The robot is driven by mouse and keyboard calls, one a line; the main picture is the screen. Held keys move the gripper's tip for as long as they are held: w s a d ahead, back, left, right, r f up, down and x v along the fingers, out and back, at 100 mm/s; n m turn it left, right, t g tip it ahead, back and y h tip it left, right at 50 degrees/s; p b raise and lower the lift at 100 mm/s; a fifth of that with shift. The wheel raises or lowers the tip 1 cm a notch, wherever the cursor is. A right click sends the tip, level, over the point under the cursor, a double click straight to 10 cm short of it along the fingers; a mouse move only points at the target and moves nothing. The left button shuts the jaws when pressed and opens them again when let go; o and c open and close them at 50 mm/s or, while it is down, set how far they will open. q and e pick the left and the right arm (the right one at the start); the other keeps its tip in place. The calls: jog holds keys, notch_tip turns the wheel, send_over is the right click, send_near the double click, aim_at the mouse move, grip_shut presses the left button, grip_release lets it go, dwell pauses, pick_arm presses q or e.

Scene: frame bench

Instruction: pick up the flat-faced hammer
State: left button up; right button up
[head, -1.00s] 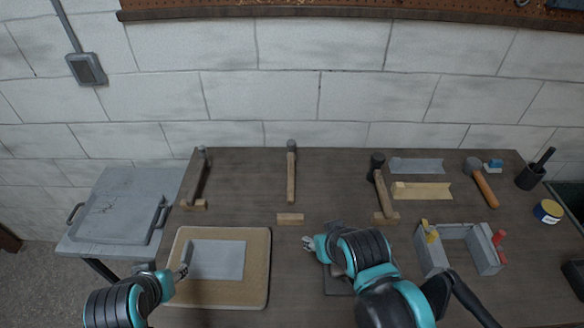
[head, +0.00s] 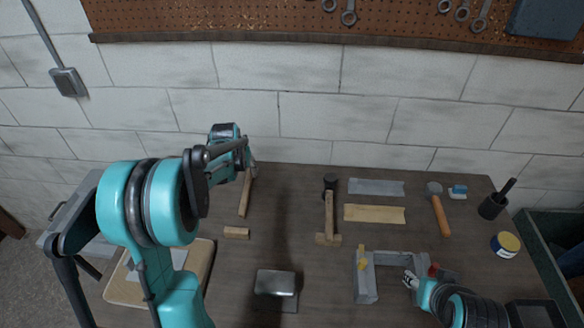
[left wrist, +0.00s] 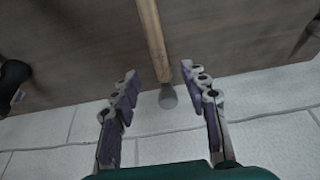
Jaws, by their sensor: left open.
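A hammer with a pale wooden handle (head: 245,195) lies at the back of the bench, its head hidden behind my left gripper (head: 250,165). A dark-headed hammer (head: 329,205) rests by a wooden block to the right. An orange-handled hammer (head: 440,212) lies farther right. My right gripper (head: 410,281) is by the grey frame; its jaws are too small to judge.
A grey U-shaped frame (head: 367,285), a metal block (head: 276,283) and a small wooden block (head: 236,232) stand on the bench. Grey (head: 376,187) and tan (head: 374,213) strips lie at the back. A dark cup (head: 492,207) and a tin (head: 506,244) stand right. The wall is close behind.

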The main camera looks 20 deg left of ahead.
aim_at(248, 178)
pick_arm(q)
jog(key=b+x, duration=0.1)
jog(key=x, duration=0.2)
jog(key=b+x, duration=0.1)
jog(key=x, duration=0.3)
jog(key=shift+w+f, duration=0.2)
jog(key=shift+w, duration=0.15)
jog(key=shift+w+f, duration=0.25)
jog(key=shift+f, duration=0.2)
jog(key=shift+f+b, duration=0.25)
jog(key=shift+b, duration=0.1)
grip_shut()
